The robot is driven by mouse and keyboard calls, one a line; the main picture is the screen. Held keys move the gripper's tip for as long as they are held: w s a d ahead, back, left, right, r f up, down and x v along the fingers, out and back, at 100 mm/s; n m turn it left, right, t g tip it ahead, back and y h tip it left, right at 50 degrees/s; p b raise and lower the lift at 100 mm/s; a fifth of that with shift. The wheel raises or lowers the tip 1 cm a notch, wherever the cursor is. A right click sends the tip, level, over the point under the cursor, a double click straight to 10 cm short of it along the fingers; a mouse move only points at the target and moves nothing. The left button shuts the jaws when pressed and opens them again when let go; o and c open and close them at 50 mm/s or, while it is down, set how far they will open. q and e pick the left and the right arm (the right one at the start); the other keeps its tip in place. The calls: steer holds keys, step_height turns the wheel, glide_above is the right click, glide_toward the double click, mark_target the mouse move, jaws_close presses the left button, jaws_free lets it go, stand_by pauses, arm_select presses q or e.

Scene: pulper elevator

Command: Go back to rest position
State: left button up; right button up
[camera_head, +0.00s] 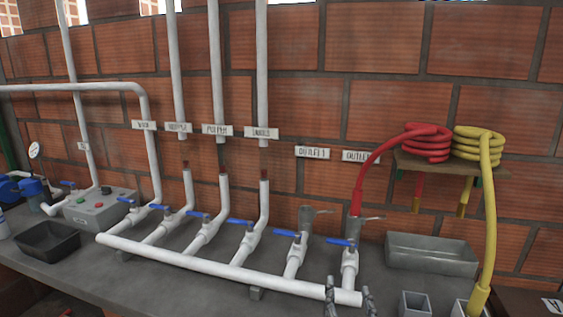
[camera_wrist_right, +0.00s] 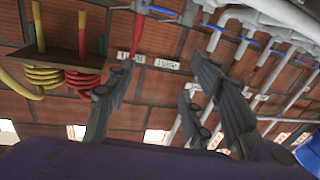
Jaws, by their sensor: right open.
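My right gripper (camera_head: 349,298) shows at the bottom edge of the head view, in front of the right end of the white pipe manifold (camera_head: 200,262). Its dark fingers are spread apart and empty, as the right wrist view also shows (camera_wrist_right: 160,88). The wrist view is upside down, with the brick wall beyond the fingers. My left gripper is not in view. A red hose (camera_head: 372,168) runs from its coil to the rightmost outlet fitting. A yellow hose (camera_head: 488,220) hangs from its coil to the bottom right.
A wooden shelf (camera_head: 450,165) holds both coils. A grey tray (camera_head: 430,255), a small square cup (camera_head: 414,304), a control box (camera_head: 100,205) and a black bin (camera_head: 47,239) stand on the counter. Blue-handled valves (camera_head: 287,233) line the manifold.

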steer(key=s+d+f+n+g+y+p, duration=0.1)
steer(key=s+f+g, duration=0.1)
steer(key=s+f, duration=0.5)
steer(key=s+f+n+g+y+p, duration=0.1)
steer(key=s+f+g, duration=0.15)
steer(key=f, duration=0.85)
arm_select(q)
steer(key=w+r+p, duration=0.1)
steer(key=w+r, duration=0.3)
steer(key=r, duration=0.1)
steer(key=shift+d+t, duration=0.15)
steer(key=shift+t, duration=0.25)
arm_select(e)
steer(key=s+d+f+g, duration=0.1)
steer(key=s+f, duration=0.3)
steer(key=s, duration=0.4)
steer(key=s+d+f+g, duration=0.2)
steer(key=s+f, duration=0.2)
steer(key=s, duration=0.4)
steer(key=s+d+f+m+g, duration=0.1)
steer(key=s+f, duration=0.3)
steer(key=s, duration=0.3)
steer(key=shift+s+d+f, duration=0.3)
steer(key=shift+s+d, duration=0.05)
steer(key=shift+s, duration=0.05)
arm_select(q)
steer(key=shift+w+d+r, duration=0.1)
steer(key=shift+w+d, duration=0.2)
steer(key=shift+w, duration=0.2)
